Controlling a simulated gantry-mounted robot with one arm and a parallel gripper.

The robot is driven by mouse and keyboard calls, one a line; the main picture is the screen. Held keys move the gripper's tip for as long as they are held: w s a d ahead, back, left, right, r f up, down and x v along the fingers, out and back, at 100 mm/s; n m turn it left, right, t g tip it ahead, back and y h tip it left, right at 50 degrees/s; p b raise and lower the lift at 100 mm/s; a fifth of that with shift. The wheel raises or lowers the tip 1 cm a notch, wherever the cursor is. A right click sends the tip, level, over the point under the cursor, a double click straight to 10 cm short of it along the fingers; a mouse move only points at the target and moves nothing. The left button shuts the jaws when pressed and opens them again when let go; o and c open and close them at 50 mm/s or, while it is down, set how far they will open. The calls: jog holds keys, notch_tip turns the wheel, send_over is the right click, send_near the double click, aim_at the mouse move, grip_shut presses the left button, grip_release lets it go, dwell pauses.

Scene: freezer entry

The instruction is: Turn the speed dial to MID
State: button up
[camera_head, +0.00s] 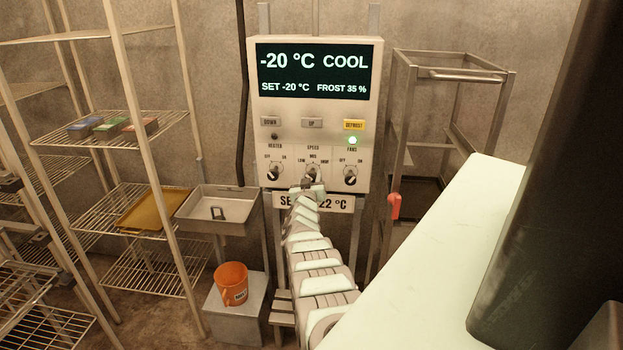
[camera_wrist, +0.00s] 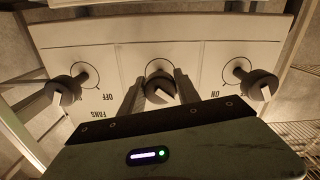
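The control panel (camera_head: 257,110) is on the back wall, with three dials in a row low on its face. The speed dial (camera_head: 313,171) is the middle one, under LOW, MID and HIGH marks; its pointer direction is too small to read. My gripper (camera_head: 312,184) is at this dial from below and hides its lower part. In the wrist view, the speed dial (camera_wrist: 160,82) lies between the two fingers of my gripper (camera_wrist: 160,90), one on each side. The fingers look spread; I cannot tell whether they touch the knob.
The heater dial (camera_head: 272,174) and fans dial (camera_head: 350,175) flank the speed dial closely. The display (camera_head: 318,73) reads -20 °C COOL. A sign (camera_head: 342,203) hangs below. A metal tray (camera_head: 216,208), orange mug (camera_head: 231,284) and wire shelves stand left; a metal cart frame (camera_head: 456,75) stands right.

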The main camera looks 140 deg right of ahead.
grip_shut()
jog(key=shift+d+f+b, duration=0.1)
jog(key=shift+b, duration=0.3)
